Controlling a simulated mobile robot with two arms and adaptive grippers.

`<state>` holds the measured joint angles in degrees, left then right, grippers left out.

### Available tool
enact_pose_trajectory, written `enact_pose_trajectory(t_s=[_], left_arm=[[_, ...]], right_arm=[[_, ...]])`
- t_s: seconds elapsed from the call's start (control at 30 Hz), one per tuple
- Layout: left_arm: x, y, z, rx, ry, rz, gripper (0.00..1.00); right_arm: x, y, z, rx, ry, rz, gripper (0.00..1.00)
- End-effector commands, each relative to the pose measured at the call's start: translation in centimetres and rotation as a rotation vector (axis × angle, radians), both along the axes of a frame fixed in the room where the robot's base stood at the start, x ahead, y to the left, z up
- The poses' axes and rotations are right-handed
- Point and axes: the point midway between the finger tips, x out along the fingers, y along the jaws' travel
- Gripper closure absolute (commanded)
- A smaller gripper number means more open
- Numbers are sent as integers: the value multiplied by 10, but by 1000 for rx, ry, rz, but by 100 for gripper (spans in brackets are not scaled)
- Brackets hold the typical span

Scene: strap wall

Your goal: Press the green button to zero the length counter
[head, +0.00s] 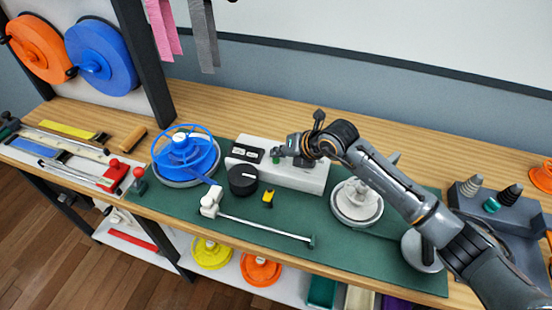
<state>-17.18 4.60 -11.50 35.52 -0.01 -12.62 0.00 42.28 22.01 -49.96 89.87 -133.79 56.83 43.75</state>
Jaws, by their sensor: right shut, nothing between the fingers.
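The counter is a white box (300,179) on the green mat, with a dark display (246,153) at its left end. The green button (276,160) shows as a small green patch on the box, right of the display. My right gripper (279,152) is shut and empty, with its fingertips right at the green button. The fingers hide part of the button, and I cannot tell whether they touch it or hover just above. My left gripper is not in view.
A black knob (242,180) sits in front of the box. A blue reel (183,155) stands to the left and a grey-white round spindle (357,203) to the right. A white-handled rod (265,229) lies in front. Pink (163,28) and grey straps (204,35) hang behind.

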Motion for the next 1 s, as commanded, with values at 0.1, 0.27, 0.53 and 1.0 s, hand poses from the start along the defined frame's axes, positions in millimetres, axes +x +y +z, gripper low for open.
enact_pose_trajectory(t_s=[0.1,0.27,0.53,1.0], left_arm=[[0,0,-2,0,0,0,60],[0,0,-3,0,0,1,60],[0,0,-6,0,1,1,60],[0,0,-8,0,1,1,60]], right_arm=[[0,0,-2,0,0,0,100],[0,0,-4,0,0,0,100],[0,0,-7,0,0,0,100],[0,0,-11,-1,2,1,100]])
